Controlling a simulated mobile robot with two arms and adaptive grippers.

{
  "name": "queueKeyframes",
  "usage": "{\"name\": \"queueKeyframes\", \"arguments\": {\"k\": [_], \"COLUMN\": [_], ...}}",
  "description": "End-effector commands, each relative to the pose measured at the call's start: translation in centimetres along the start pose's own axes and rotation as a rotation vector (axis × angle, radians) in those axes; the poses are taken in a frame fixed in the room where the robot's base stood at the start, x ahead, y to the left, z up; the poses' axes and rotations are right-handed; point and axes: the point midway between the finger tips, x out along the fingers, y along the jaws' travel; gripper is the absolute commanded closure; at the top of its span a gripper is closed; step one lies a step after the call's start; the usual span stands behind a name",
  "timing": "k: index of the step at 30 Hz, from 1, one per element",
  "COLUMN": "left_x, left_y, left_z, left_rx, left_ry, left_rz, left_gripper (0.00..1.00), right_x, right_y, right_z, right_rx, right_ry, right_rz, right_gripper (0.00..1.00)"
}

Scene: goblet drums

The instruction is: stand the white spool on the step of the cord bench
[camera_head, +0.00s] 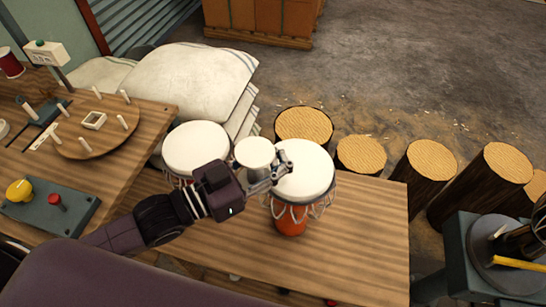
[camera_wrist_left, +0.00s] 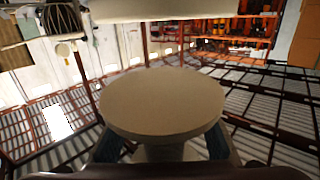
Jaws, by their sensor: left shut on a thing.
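My left gripper (camera_head: 268,174) is shut on the white spool (camera_head: 255,151), which is held upright near the drums. In the left wrist view the round, pale flange of the spool (camera_wrist_left: 162,103) fills the middle, with a dark finger on each side below it. The spool's lower part is mostly hidden by the gripper. The cord bench appears to be the wooden bench (camera_head: 150,110) at the left, with a pegged round board on it; I cannot tell which part is its step.
A white-headed drum with a red body (camera_head: 303,172) stands right beside the gripper on the lower wooden top (camera_head: 360,230). Another drum (camera_head: 196,147) stands behind my arm. A red spool (camera_head: 10,63) and a control box (camera_head: 50,205) are at the left. Log stumps (camera_head: 430,160) stand beyond.

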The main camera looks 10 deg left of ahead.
Motion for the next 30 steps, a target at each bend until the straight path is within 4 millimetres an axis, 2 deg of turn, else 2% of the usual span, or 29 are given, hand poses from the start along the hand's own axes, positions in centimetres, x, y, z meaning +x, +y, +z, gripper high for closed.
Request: {"name": "queueKeyframes", "arguments": {"k": [12,30], "left_x": [2.5,4.8], "left_y": [1.0,1.9], "left_z": [-0.9,-1.6], "left_rx": [0.005,0.003], "left_ry": [0.007,0.009], "left_rz": [0.149,0.295], "left_gripper": [1.0,1.0], "right_x": [0.0,0.0], "right_y": [0.0,0.0], "right_z": [0.0,0.0], "right_rx": [0.0,0.0], "right_ry": [0.0,0.001], "right_rz": [0.0,0.0], "right_gripper": [0.31,0.31]}}
